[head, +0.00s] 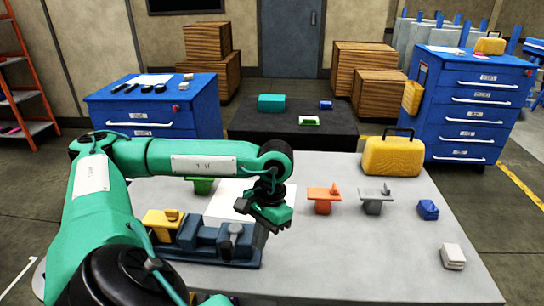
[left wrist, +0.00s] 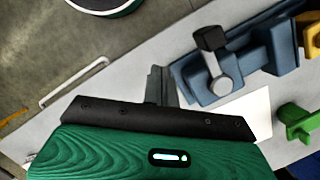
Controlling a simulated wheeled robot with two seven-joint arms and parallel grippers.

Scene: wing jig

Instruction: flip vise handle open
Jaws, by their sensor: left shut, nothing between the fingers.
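The blue-grey vise (head: 190,245) lies along the front left of the grey table. Its handle (head: 235,229), with a light grey end, stands at the vise's right end. In the left wrist view the vise (left wrist: 268,50) is at the upper right, and its handle (left wrist: 217,68) shows a black block and a round grey end. My left gripper (head: 262,238) is shut and empty just right of the handle. In the left wrist view its closed fingers (left wrist: 158,85) are apart from the handle. My right gripper is not in view.
A yellow block (head: 160,221) sits at the vise's left part. A green piece (head: 202,186) and a white sheet (head: 228,204) lie behind it. Orange (head: 324,197) and grey (head: 374,200) pieces, a blue block (head: 428,209) and a yellow case (head: 392,157) stand to the right. The table's front middle is clear.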

